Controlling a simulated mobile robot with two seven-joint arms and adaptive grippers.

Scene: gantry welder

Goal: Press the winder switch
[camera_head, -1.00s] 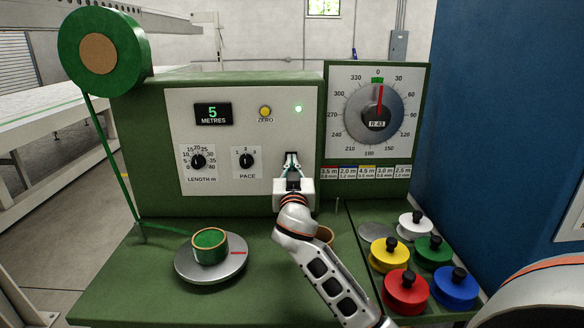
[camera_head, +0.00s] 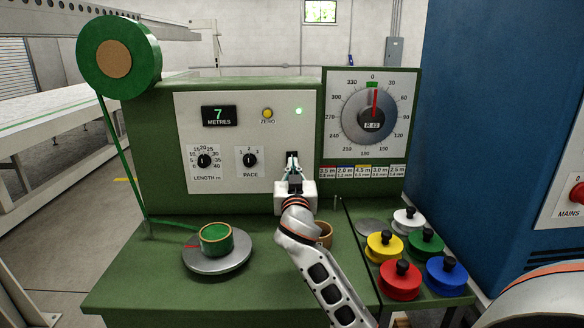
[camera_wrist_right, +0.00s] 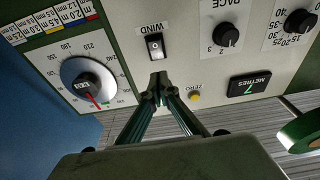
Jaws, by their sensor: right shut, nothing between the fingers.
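My right gripper (camera_head: 292,168) is shut and empty in front of the panel. In the wrist view its fingertips (camera_wrist_right: 158,82) meet just short of the switch, seemingly apart from it. The display (camera_head: 219,115) reads 7 METRES and a green lamp (camera_head: 299,111) is lit. My left gripper is not in view.
A green ribbon runs from the large reel (camera_head: 118,57) to a small spool (camera_head: 216,238) on a grey turntable (camera_head: 232,262). Several coloured knobbed discs (camera_head: 400,281) stand at the right. A dial (camera_head: 371,118) and the LENGTH and PACE knobs (camera_head: 250,160) share the front.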

